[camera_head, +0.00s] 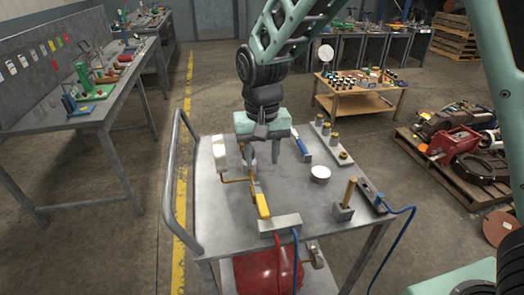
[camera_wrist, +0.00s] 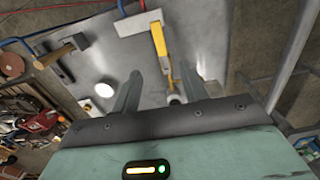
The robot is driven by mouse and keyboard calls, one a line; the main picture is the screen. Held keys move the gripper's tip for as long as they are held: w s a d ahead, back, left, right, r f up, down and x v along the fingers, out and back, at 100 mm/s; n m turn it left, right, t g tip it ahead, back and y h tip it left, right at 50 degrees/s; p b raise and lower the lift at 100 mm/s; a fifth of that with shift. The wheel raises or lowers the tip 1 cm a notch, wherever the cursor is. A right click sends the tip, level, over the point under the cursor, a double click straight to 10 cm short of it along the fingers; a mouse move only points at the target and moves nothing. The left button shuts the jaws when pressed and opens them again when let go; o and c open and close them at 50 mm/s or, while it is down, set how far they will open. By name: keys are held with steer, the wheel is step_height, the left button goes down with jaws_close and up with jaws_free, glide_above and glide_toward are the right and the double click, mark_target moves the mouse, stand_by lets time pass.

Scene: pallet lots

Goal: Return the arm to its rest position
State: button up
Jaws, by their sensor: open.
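My gripper (camera_head: 262,162) hangs over the grey metal cart top (camera_head: 300,200), fingers pointing down and apart. In the wrist view my gripper (camera_wrist: 160,85) shows its two spread fingers with no thing clamped between them. A paint roller with a white sleeve (camera_head: 219,153) and a yellow handle (camera_head: 262,206) lies to the left of and in front of the fingers. Its yellow handle also shows in the wrist view (camera_wrist: 159,42). A small pale cylinder (camera_wrist: 175,99) shows near one finger; whether it touches is unclear.
The cart also carries a blue-handled tool (camera_head: 301,146), a white round piece (camera_head: 320,173), a wooden-handled mallet (camera_head: 348,193), a strip with brass fittings (camera_head: 331,142) and a grey block (camera_head: 280,224). A workbench (camera_head: 110,100) stands left; a loaded pallet (camera_head: 470,190) lies right.

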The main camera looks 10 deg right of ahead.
steer(key=shift+r, duration=0.75)
steer(key=s+d+r+n, duration=0.1)
steer(key=s+n, duration=0.3)
steer(key=s, duration=0.8)
steer(key=s+d+r+n, duration=0.1)
steer(key=s+n, duration=0.3)
steer(key=s, duration=0.9)
steer(key=shift+d+r+y, duration=0.3)
steer(key=shift+d+r, duration=0.05)
steer(key=shift+d, duration=0.3)
steer(key=shift+w, duration=0.1)
steer(key=shift+c, duration=0.8)
